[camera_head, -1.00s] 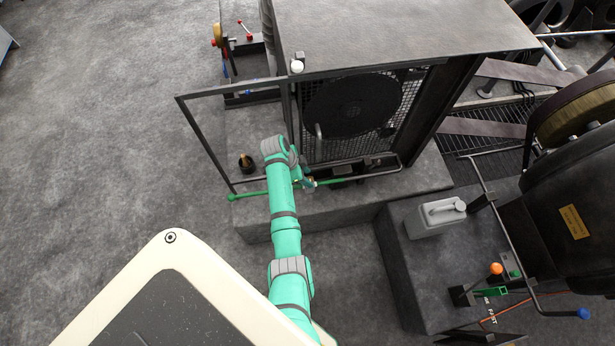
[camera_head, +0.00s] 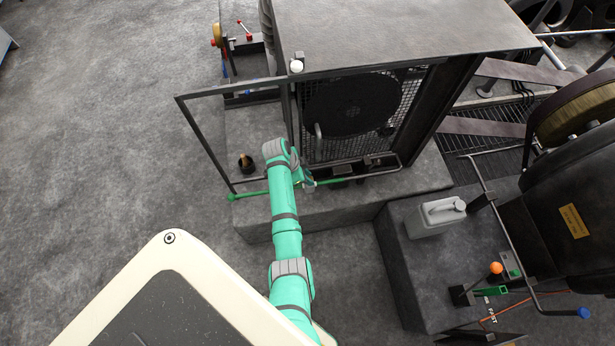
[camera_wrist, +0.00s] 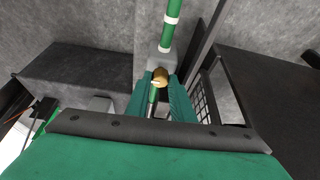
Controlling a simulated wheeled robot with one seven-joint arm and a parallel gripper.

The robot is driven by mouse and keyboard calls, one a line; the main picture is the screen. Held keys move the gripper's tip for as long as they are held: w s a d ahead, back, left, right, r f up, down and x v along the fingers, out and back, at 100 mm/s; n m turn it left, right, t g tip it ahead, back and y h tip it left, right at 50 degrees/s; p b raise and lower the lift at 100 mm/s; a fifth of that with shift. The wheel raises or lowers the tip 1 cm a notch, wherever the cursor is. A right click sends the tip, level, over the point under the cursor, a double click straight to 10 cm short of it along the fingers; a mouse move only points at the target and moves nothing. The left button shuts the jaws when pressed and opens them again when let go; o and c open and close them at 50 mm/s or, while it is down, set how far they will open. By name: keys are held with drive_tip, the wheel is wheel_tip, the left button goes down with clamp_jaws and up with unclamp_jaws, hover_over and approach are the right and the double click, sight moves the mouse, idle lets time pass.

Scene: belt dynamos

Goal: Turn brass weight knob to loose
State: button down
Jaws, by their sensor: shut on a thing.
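The brass weight knob (camera_wrist: 161,77) is a small brass-coloured round piece with a pale mark, on a green rod (camera_wrist: 166,35) with white bands in the wrist view. My gripper (camera_wrist: 163,92) is shut on the knob, with a green finger on each side of it. In the head view my green arm reaches up to the machine's front, where my gripper (camera_head: 305,181) is at the green rod (camera_head: 252,195). My wrist largely hides the knob there, so its setting cannot be read.
An open dark frame (camera_head: 210,148) stands left of the mesh guard (camera_head: 408,98). A small dark cup with a brass-coloured top (camera_head: 246,162) stands on the plinth. A grey canister (camera_head: 435,216) stands at the right.

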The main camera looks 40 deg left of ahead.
drive_tip(key=n, duration=0.1)
drive_tip(key=n+y, duration=0.1)
drive_tip(key=n, duration=0.2)
drive_tip(key=shift+s+d+n+t+y, duration=0.2)
drive_tip(key=shift+s+n+t+y, duration=0.1)
drive_tip(key=shift+t+y, duration=0.1)
drive_tip(key=n, duration=0.1)
drive_tip(key=n+y, duration=0.1)
drive_tip(key=n, duration=0.1)
drive_tip(key=shift+w+d+f, duration=0.1)
drive_tip(key=shift+d, duration=0.15)
drive_tip(key=n+y, duration=0.2)
drive_tip(key=n, duration=0.2)
drive_tip(key=shift+w+d, duration=0.1)
drive_tip(key=shift+w+d+n+y, duration=0.1)
drive_tip(key=shift+d+n+y, duration=0.15)
drive_tip(key=shift+n, duration=0.65)
drive_tip(key=shift+n+g+y, duration=0.45)
drive_tip(key=shift+n+g, duration=0.05)
drive_tip(key=shift+n, duration=0.6)
drive_tip(key=shift+n+y, duration=0.3)
drive_tip(key=shift+n, duration=0.5)
drive_tip(key=shift+g, duration=0.4)
